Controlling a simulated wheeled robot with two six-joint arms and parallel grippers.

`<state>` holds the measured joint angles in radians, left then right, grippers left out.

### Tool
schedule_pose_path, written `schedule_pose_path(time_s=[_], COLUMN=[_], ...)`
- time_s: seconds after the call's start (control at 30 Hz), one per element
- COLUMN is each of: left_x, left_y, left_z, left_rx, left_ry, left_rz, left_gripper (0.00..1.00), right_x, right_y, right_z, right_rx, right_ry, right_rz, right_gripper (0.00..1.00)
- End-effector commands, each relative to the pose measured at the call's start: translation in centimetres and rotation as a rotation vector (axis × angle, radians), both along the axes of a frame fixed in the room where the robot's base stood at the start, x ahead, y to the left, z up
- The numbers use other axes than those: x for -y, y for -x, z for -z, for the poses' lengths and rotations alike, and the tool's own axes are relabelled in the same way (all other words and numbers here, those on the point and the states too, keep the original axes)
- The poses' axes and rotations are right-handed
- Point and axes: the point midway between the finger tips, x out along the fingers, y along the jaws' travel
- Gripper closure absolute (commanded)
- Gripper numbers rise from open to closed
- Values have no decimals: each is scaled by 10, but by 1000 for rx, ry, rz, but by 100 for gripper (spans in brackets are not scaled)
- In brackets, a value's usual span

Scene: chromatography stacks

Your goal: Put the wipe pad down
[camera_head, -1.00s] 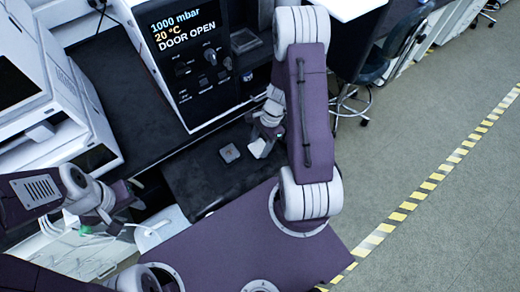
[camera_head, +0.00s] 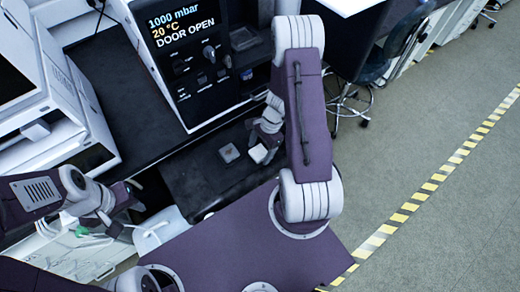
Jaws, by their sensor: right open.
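A small white pad, which looks like the wipe pad (camera_head: 258,153), lies on or just above the dark surface (camera_head: 205,185) in front of the instrument. My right gripper (camera_head: 262,144) is open, right beside and above the pad. Its fingers are small and partly hidden by my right arm, so I cannot tell whether they touch the pad. A grey square piece with a brownish centre (camera_head: 229,153) lies to the left of the pad, apart from it. My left gripper (camera_head: 118,228) is at the lower left, away from the pad; its jaws are too unclear to read.
The instrument panel (camera_head: 185,50) reading "DOOR OPEN" stands behind the dark surface. White stacked units (camera_head: 50,110) stand at the left. A stool (camera_head: 355,95) and striped floor tape (camera_head: 410,207) are to the right. The front of the dark surface is clear.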

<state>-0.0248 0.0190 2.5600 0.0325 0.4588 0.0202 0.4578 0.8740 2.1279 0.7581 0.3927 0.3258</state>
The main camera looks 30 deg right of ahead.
Motion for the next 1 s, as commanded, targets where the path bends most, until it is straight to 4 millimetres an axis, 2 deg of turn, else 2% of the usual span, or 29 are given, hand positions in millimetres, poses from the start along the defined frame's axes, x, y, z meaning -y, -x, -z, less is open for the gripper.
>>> schedule_pose_path(time_s=[0.17, 0.27, 0.37, 0.5, 0.7, 0.8, 1.0], left_x=[0, 0, 0, 0, 0, 0, 0], left_y=[0, 0, 0, 0, 0, 0, 0], left_z=[0, -7, -15, -27, -35, -36, -36], left_rx=[0, 0, 0, 0, 0, 0, 0], left_ry=[0, 0, 0, 0, 0, 0, 0], left_rz=[0, 0, 0, 0, 0, 0, 0], left_gripper=[64, 64, 64, 64, 64, 64, 64], right_x=[0, 0, 7, 18, 32, 35, 35], right_y=[0, 0, -1, -2, -2, -2, -2], right_z=[0, -8, -28, -64, -104, -114, -120], right_rx=[0, 1, 4, 6, 4, 2, 2], right_ry=[0, 0, 1, 3, 3, 2, 3], right_rz=[0, 0, 1, 2, 1, 0, -13], right_gripper=[25, 25, 25, 25, 25, 25, 25])
